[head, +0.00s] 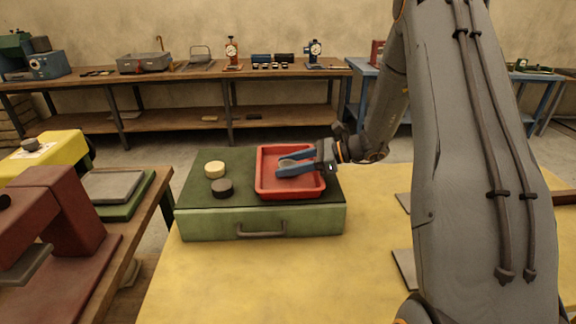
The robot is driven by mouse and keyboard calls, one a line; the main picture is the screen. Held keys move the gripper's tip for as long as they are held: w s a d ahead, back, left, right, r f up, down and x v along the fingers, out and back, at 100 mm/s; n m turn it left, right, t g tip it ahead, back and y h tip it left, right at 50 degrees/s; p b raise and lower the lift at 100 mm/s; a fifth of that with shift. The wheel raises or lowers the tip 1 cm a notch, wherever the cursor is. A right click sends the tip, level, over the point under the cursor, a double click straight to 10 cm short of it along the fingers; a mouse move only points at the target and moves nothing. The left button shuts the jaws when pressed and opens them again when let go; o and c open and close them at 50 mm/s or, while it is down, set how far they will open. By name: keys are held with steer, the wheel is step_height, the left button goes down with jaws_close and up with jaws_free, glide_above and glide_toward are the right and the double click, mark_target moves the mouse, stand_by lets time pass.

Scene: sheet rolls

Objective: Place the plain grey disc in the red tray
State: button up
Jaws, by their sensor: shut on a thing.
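The red tray (262,190) sits on the right part of a green box's top. My gripper (279,165) reaches in from the right, with its blue fingers over the tray. It is shut on a small grey thing between the fingers, seemingly the plain grey disc, mostly hidden by them. I cannot tell whether it touches the tray floor. A dark grey disc (222,188) and a cream disc (215,169) lie on the box top, left of the tray.
The green box (200,225) with a front handle stands on a yellow-topped table (200,290). A dark red machine (65,215) stands on a bench at left. My arm blocks much of the right side. A wooden bench (180,75) with instruments lines the back wall.

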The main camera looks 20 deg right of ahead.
steer(key=shift+f, duration=0.3)
steer(key=shift+f, duration=0.1)
steer(key=o, duration=1.2)
steer(key=shift+c, duration=0.2)
steer(key=shift+d+r, duration=0.2)
steer(key=b+v, duration=0.3)
steer(key=v, duration=0.8)
steer(key=shift+s, duration=0.1)
steer(key=shift+s+d+r, duration=0.1)
steer(key=shift+s+d, duration=0.05)
steer(key=shift+d, duration=0.1)
